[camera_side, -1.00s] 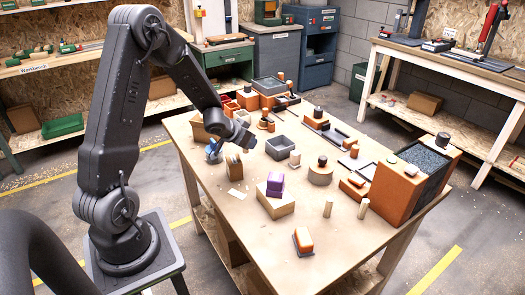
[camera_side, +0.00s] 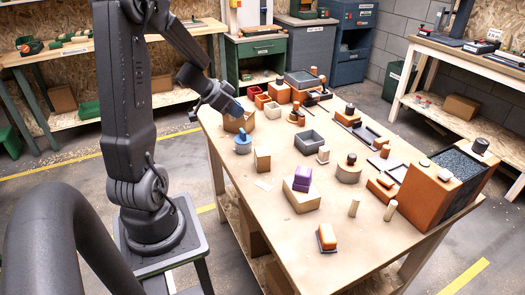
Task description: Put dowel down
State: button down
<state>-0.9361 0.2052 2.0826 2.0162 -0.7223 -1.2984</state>
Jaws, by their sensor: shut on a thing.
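My gripper (camera_side: 232,107) is above the far left part of the wooden table (camera_side: 285,240), over or just beside an open cardboard box (camera_side: 238,123). It points down and to the right. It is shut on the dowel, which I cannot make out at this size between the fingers. Two pale dowels stand upright near the right side of the table, one at the left (camera_side: 353,206) and one at the right (camera_side: 390,210). They are apart from each other and far from my gripper.
A blue-topped grey piece (camera_side: 242,143) and a wooden block (camera_side: 262,160) stand near the box. A grey tray (camera_side: 309,143), a purple block (camera_side: 302,178) on a pale wooden block, and a large orange bin (camera_side: 430,190) stand further right. The front left tabletop is clear.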

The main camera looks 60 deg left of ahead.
jog(key=shift+s+r+m, duration=0.25)
jog(key=shift+s+m, duration=0.05)
jog(key=shift+s, duration=0.75)
send_over(266, 150)
notch_tip(266, 150, down, 7)
jog(key=shift+s+r, duration=0.15)
jog(key=shift+f, duration=2)
jog(key=shift+f, duration=0.15)
jog(key=c, duration=1)
grip_release()
